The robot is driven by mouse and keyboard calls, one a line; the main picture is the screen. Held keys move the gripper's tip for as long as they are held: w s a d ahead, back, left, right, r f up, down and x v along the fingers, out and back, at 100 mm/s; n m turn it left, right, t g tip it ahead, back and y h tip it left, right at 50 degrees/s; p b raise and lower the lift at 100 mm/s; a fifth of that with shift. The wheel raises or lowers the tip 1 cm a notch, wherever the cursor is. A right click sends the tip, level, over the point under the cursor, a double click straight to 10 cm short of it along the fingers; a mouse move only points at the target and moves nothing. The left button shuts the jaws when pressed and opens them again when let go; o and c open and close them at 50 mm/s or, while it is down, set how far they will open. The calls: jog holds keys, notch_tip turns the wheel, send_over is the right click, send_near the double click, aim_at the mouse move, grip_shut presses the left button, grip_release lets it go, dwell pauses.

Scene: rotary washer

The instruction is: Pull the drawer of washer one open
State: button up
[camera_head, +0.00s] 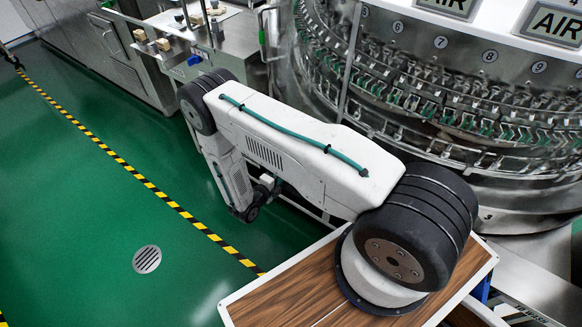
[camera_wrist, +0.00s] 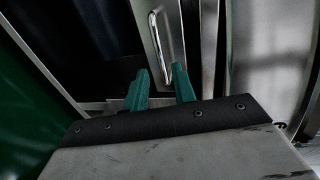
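In the wrist view a shiny metal bar handle (camera_wrist: 155,38) stands on a steel front panel. My gripper (camera_wrist: 160,68) has two teal fingers standing apart, with a gap between them. The lower end of the handle appears between the fingertips, closer to the right finger. I cannot tell whether they touch. No drawer edge or washer number can be made out there. In the head view my arm reaches to the left and down beside the big round steel washer (camera_head: 450,110). My gripper cannot be made out in the head view.
A steel counter unit (camera_head: 160,60) stands at the back left, with small beige blocks on top. Green floor with a yellow-black stripe (camera_head: 150,187) lies open to the left, with a round drain (camera_head: 147,260). A wood-topped surface (camera_head: 290,295) lies under my arm's base.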

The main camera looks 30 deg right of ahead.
jog(key=x, duration=0.6)
jog(key=shift+w+d, duration=0.15)
jog(key=shift+d, duration=0.2)
grip_shut()
